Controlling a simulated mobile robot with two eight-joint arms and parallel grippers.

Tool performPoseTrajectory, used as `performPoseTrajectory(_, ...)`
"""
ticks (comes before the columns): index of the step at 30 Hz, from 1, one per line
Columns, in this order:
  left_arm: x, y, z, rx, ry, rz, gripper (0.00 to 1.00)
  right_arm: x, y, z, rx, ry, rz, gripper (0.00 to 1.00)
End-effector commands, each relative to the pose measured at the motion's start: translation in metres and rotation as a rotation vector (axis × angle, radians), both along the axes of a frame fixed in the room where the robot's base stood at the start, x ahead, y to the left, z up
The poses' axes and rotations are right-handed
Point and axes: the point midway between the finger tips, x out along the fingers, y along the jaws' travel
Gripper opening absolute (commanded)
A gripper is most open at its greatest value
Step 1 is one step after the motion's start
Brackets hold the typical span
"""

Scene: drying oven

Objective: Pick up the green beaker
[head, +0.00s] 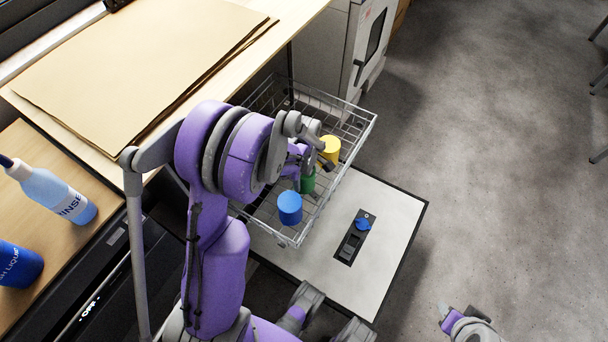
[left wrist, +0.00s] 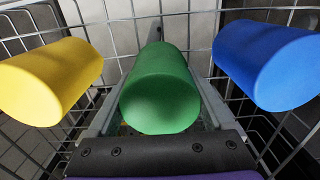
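The green beaker (head: 308,184) stands in the wire basket (head: 362,120), partly hidden by my left arm in the head view. In the left wrist view the green beaker (left wrist: 160,92) fills the middle, with a grey finger of my left gripper (left wrist: 158,112) along each side. The fingers look spread around it; contact is not clear. In the head view my left gripper (head: 306,162) is mostly hidden behind its own wrist. My right gripper (head: 460,322) shows only partly at the bottom right, away from the basket, its fingers unclear.
A yellow beaker (head: 330,150) and a blue beaker (head: 290,208) stand on either side of the green one. A white oven (head: 335,45) stands behind. Bottles (head: 60,195) are at left.

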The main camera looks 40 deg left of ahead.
Motion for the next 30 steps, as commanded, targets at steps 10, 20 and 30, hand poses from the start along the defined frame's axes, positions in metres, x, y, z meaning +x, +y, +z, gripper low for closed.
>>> performPoseTrajectory(10,0.000,0.000,0.000,0.000,0.000,0.000,0.31,0.000,0.000,0.000,0.000,0.000,0.000,0.41)
performPoseTrajectory(20,0.000,0.000,0.020,0.000,0.000,0.000,0.31,0.000,0.000,0.004,0.000,-0.001,0.000,0.41)
performPoseTrajectory(30,0.000,0.000,0.086,0.000,0.000,0.000,0.31,0.001,0.000,0.016,0.000,-0.005,0.000,0.41)
